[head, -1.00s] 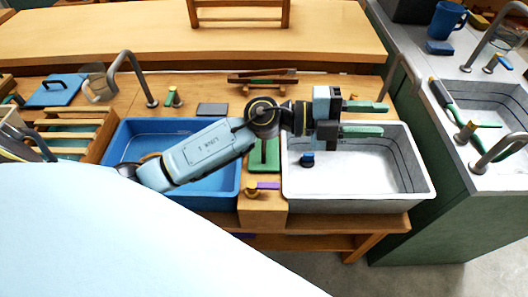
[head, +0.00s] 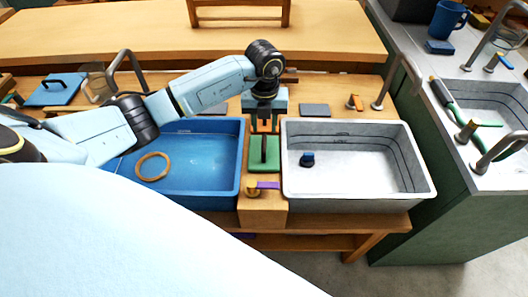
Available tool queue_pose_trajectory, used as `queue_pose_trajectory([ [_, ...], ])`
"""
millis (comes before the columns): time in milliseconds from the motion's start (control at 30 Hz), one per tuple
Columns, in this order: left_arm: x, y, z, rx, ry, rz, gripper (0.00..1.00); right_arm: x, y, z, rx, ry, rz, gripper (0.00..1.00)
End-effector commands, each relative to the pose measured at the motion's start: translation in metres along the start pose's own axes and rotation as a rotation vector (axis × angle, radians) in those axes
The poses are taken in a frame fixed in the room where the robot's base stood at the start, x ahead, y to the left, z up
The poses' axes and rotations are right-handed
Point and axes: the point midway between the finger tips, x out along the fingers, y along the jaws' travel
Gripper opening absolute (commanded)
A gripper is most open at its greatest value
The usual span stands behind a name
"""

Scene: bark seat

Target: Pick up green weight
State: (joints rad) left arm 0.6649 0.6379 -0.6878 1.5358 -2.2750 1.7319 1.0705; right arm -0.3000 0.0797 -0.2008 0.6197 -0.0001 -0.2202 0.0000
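The green weight (head: 256,158) appears to be the green block with a dark upright handle, between the blue basin and the pale basin. My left gripper (head: 264,127) points down over its back part. Its two fingers are apart, one on each side of the handle's line, and nothing shows held between them. I cannot tell whether the fingers touch the weight or how high they are above it. The gripper hides the area just behind the weight. My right gripper is not in view.
The blue basin (head: 205,203) on the left holds a wooden ring (head: 152,178). The pale basin (head: 425,190) on the right holds a small blue piece (head: 307,160). A brass knob with a purple bar (head: 268,185) is in front of the weight. A grey faucet (head: 378,104) stands behind the pale basin.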

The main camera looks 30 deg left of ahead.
Motion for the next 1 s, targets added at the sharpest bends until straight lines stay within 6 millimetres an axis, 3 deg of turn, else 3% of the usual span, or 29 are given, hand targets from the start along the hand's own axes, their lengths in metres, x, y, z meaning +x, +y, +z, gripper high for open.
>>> queue_pose_trajectory([
  [100, 0.023, 0.000, -0.001, 0.000, 0.002, -0.001, 0.35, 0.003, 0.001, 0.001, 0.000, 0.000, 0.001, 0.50],
  [367, 0.043, 0.000, 0.000, 0.002, 0.001, -0.002, 0.35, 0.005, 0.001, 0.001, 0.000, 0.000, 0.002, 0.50],
  [633, 0.082, 0.001, 0.004, 0.002, 0.002, -0.003, 0.35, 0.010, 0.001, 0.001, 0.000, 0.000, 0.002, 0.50],
  [1000, 0.090, 0.001, 0.004, 0.003, -0.001, -0.004, 0.33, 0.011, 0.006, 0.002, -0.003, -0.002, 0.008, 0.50],
])
